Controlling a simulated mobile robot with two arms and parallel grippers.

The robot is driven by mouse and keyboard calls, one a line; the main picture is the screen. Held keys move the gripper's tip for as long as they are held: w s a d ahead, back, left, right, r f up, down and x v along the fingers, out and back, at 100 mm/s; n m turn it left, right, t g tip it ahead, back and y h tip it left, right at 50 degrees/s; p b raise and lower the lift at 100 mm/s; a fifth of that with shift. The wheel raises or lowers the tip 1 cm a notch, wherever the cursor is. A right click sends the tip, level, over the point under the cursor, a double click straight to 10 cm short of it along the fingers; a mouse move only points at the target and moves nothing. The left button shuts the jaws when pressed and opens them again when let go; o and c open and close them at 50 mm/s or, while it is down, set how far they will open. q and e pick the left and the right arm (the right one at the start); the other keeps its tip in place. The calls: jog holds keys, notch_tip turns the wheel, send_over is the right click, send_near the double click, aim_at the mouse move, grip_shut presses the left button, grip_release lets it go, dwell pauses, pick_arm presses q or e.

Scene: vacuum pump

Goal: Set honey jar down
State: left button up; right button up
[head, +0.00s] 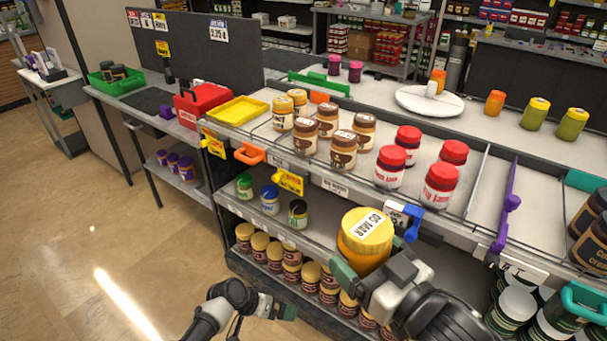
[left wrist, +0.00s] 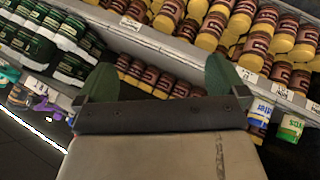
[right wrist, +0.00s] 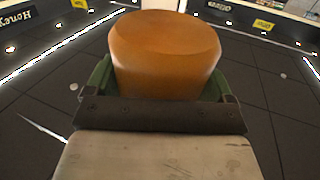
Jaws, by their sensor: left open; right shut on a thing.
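The honey jar (head: 362,247) is amber with a yellow lid and a white label on top. My right gripper (head: 366,268) is shut on it and holds it in front of the shelf unit, above the lower shelf's edge. In the right wrist view the jar (right wrist: 165,55) sits between the green fingers (right wrist: 163,80). My left gripper (head: 287,309) is low in front of the shelf. In the left wrist view its green fingers (left wrist: 162,78) are wide apart with nothing between them.
The top shelf holds peanut butter jars (head: 343,148) and red-lidded jars (head: 440,186). The lower shelf has small jars (head: 298,213) and many jars beneath (head: 290,254). A purple divider (head: 507,210) stands right of a bare strip (head: 480,190). A yellow tray (head: 237,110) sits at the left end.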

jog(key=shift+r, duration=0.1)
pick_arm(q)
jog(key=w+d+r+m+g+h, duration=0.1)
jog(key=w+d+r+m+h, duration=0.1)
jog(key=r, duration=0.6)
jog(key=w+d+r+m+g+h, duration=0.1)
jog(key=w+d+r+m, duration=0.15)
jog(key=r, duration=0.55)
jog(key=w+d+r+m+h, duration=0.1)
jog(key=d+r+m+h, duration=0.15)
jog(key=r, duration=0.55)
jog(key=s+d+r+m+g, duration=0.1)
jog(key=s+r+m+g, duration=0.15)
jog(key=r, duration=0.45)
jog(key=s+r+m+g, duration=0.1)
jog(key=r+m+g, duration=0.1)
jog(key=r+m, duration=0.35)
jog(key=m+g, duration=0.4)
jog(key=m, duration=0.1)
send_near(357, 219)
jog(key=shift+y, duration=0.45)
jog(key=x, duration=1.2)
jog(key=shift+d+r, duration=0.25)
jog(key=shift+d, duration=0.05)
jog(key=shift+c, duration=0.3)
